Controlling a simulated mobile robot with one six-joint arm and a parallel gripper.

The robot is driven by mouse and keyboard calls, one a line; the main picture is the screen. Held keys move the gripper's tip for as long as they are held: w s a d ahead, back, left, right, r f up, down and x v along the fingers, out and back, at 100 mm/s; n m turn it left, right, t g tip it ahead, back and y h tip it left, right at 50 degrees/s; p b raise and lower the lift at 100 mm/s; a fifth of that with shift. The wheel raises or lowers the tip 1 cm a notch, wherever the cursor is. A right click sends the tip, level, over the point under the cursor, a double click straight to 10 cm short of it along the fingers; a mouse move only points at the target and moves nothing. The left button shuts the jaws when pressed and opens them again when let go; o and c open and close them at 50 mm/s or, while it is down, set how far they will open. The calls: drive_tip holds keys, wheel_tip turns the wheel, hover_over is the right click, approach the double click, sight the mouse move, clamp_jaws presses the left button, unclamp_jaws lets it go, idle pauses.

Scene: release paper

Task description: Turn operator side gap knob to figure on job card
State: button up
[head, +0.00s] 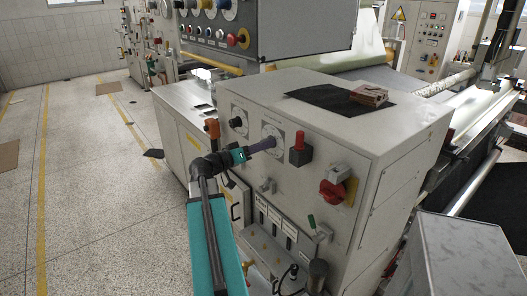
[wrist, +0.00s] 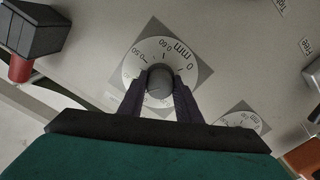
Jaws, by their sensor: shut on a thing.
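My gripper (head: 268,144) reaches the front of the grey machine cabinet (head: 335,150). In the wrist view, my gripper (wrist: 160,84) has its two dark fingers closed on either side of a round grey knob (wrist: 160,77). The knob sits at the middle of a white dial (wrist: 133,70) marked in mm, with 0.50, 0.60 and 0 readable, upside down. The fingers hide the dial's lower part, and I cannot tell the exact setting. A second dial (wrist: 240,121) with its own knob (head: 237,122) lies beside it. I cannot make out a job card or side label.
A black box with a red top (head: 300,150) sticks out close to the right of the held knob. A red rotary switch (head: 333,192) is farther right. An orange-red part (head: 212,129) stands at the cabinet's left edge. The floor (head: 90,200) at left is open.

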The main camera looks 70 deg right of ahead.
drive_tip(key=shift+f+n+b, duration=0.1)
drive_tip(key=shift+n+b, duration=0.25)
drive_tip(key=shift+n, duration=0.25)
drive_tip(key=o, duration=1.1)
drive_tip(key=shift+c, duration=0.2)
drive_tip(key=shift+w+a, duration=0.1)
drive_tip(key=b+v, duration=0.3)
drive_tip(key=v, duration=1)
drive_tip(key=shift+a, duration=0.25)
drive_tip(key=shift+w, duration=0.1)
